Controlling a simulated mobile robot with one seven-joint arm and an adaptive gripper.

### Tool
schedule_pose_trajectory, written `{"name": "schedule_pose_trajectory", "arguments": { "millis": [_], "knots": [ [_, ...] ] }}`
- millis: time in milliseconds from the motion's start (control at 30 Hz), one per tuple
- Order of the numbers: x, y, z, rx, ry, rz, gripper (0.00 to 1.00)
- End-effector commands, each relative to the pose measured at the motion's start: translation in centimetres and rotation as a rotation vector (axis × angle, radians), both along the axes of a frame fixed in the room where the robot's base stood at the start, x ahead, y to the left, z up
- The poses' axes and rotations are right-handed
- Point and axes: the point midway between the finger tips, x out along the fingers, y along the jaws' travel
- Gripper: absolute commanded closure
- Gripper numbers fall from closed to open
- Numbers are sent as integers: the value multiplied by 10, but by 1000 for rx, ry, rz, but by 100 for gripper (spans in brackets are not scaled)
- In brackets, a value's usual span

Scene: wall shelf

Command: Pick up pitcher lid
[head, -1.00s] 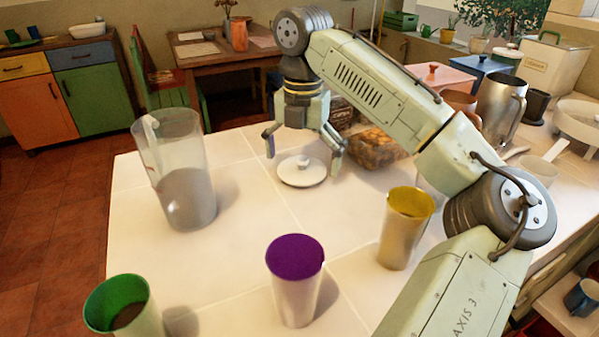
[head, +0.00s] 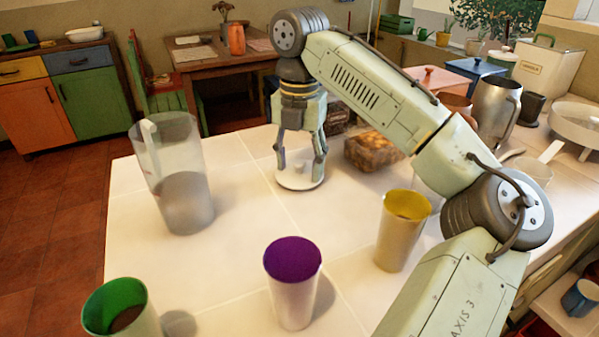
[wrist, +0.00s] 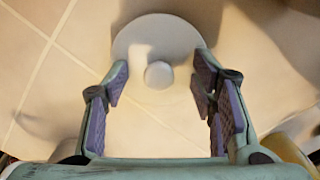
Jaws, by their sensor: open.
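The pitcher lid (head: 300,183) is a white disc lying flat on the white tiled table. In the wrist view the lid (wrist: 185,38) shows with its round knob (wrist: 158,75) between the finger pads. My gripper (head: 299,170) points down just over the lid, its fingers on either side of the knob. The gripper (wrist: 158,90) is open, with a gap between each finger and the knob. In the head view the fingers partly hide the lid and its knob. The clear pitcher (head: 177,180) stands upright to the left, with grey contents in its lower part.
A purple-topped cup (head: 293,285), a yellow-topped cup (head: 402,232) and a green cup (head: 122,308) stand nearer the front. A brown-filled container (head: 373,152) is close to the right of my gripper. The table between pitcher and lid is clear.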

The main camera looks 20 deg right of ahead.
Motion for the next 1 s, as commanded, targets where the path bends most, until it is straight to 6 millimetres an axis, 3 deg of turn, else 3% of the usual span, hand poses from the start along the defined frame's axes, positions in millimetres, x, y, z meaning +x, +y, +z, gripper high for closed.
{"name": "schedule_pose_trajectory", "arguments": {
  "millis": [467,1000],
  "knots": [
    [0,1,-8,4,9,2,96],
    [0,1,-9,4,12,3,100]
  ]
}}
